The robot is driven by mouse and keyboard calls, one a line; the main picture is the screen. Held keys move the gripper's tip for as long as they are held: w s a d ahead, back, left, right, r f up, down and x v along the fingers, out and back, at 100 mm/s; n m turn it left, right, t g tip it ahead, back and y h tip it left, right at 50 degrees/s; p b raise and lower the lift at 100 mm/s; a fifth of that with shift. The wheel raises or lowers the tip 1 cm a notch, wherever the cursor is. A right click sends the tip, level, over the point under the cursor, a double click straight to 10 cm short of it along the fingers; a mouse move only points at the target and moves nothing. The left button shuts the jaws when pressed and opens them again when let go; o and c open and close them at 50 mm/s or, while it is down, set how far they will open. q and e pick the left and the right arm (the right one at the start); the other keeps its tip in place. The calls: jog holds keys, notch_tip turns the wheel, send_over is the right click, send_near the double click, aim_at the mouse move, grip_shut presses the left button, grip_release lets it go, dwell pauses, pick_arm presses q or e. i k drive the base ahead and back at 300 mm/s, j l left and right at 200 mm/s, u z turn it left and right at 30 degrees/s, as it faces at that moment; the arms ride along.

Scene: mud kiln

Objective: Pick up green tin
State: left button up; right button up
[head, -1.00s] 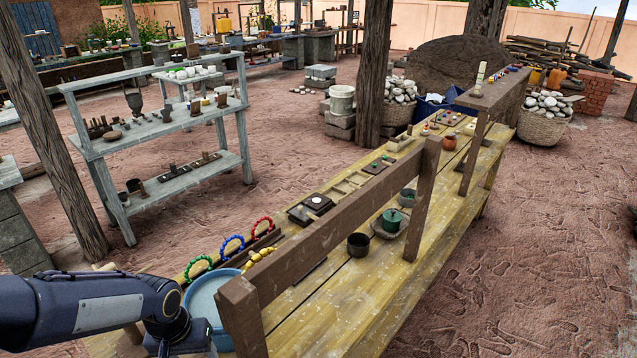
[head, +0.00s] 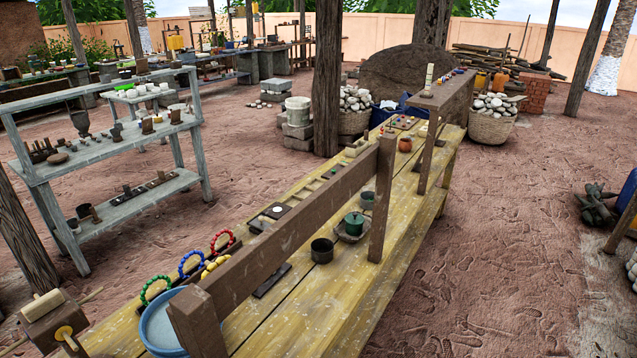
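A small green tin (head: 354,223) with a lid stands upright on a grey dish (head: 341,236) on the long yellowish wooden table (head: 330,290). Neither of my grippers shows in the head view.
A blue-rimmed basin (head: 168,322) and green, blue and red bead rings (head: 190,264) are at the near left end of the table. A grey shelf rack (head: 110,208) stands to the left. The dirt ground right of the table (head: 510,250) is open.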

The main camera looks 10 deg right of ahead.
aim_at(353, 231)
jog(key=l, duration=0.35)
jog(key=i+l+u, duration=0.2)
jog(key=l, duration=0.4)
jog(key=i+l+u, duration=0.15)
jog(key=l, duration=0.45)
jog(key=i+l+u, duration=0.2)
jog(key=l, duration=0.4)
jog(key=l+u, duration=0.15)
jog(key=l, duration=0.5)
jog(key=i+l+u, duration=0.35)
jog(key=i+l, duration=0.45)
jog(key=l, duration=0.15)
